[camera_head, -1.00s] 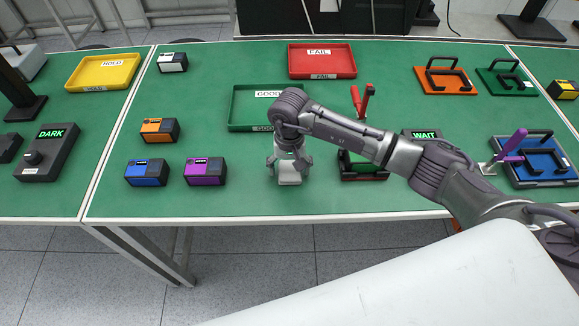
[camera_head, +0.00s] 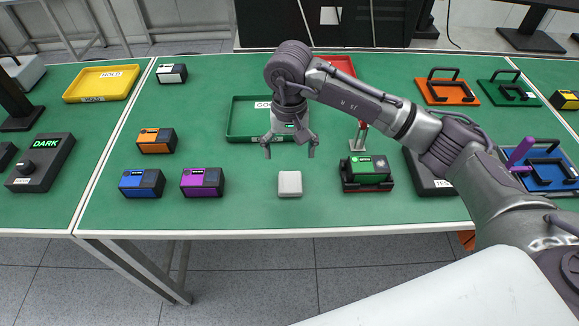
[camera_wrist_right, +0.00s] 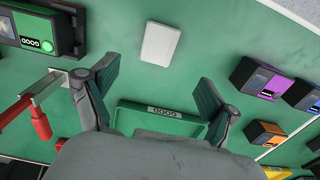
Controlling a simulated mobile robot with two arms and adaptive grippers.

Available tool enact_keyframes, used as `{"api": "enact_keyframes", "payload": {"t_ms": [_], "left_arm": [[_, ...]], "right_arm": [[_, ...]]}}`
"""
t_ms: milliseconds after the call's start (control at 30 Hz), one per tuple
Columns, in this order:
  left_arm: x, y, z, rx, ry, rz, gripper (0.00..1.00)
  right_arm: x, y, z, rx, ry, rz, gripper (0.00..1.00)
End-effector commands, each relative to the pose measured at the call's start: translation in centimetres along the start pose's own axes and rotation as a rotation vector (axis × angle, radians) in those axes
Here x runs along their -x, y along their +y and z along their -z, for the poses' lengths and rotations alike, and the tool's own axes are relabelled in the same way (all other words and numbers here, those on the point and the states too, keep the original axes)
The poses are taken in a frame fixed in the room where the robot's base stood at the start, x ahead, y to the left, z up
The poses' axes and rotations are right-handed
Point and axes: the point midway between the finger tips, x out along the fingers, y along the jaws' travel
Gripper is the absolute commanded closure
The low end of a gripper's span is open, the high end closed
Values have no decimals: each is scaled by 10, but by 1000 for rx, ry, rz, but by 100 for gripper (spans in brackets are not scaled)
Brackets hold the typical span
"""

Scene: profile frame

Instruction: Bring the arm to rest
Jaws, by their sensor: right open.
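My right gripper (camera_head: 290,150) is open and empty. It hangs above the green table, between the white block and the green GOOD tray (camera_head: 240,121). The white block (camera_head: 289,184) lies on the table in front of the gripper, apart from it. In the right wrist view the two spread fingers (camera_wrist_right: 153,95) show with nothing between them but table and tray; the white block (camera_wrist_right: 160,43) lies beyond the fingertips. My right arm comes in from the right and hides part of the red tray (camera_head: 341,65). My left gripper is not in view.
Purple (camera_head: 202,182), blue (camera_head: 141,183) and orange (camera_head: 156,141) boxes stand left of the gripper. A green-topped box (camera_head: 368,171) sits in a dark red-edged holder at right, near a red-handled clamp. The yellow HOLD tray (camera_head: 101,83) is at far left.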

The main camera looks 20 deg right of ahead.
Motion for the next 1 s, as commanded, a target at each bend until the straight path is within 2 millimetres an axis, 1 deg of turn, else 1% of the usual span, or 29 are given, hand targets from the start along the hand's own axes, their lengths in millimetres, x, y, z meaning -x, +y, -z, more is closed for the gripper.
{"api": "enact_keyframes", "payload": {"t_ms": [100,200,633,733,767,867,933,967,1000], "left_arm": [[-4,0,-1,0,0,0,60],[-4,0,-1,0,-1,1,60],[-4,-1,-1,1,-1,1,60],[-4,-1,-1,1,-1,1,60],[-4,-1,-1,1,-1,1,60],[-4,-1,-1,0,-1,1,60],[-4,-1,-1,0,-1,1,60],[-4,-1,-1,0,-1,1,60],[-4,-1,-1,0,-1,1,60]], "right_arm": [[9,0,0,0,1,0,14],[12,0,0,-1,1,0,14],[12,0,0,0,-1,0,14],[9,-8,-6,-3,-16,33,14],[6,-14,-10,-6,-28,60,14],[-1,-49,-36,-37,-103,217,14],[-1,-86,-64,-90,-203,389,14],[2,-102,-78,-124,-260,473,14],[10,-125,-98,-180,-352,591,14]]}}
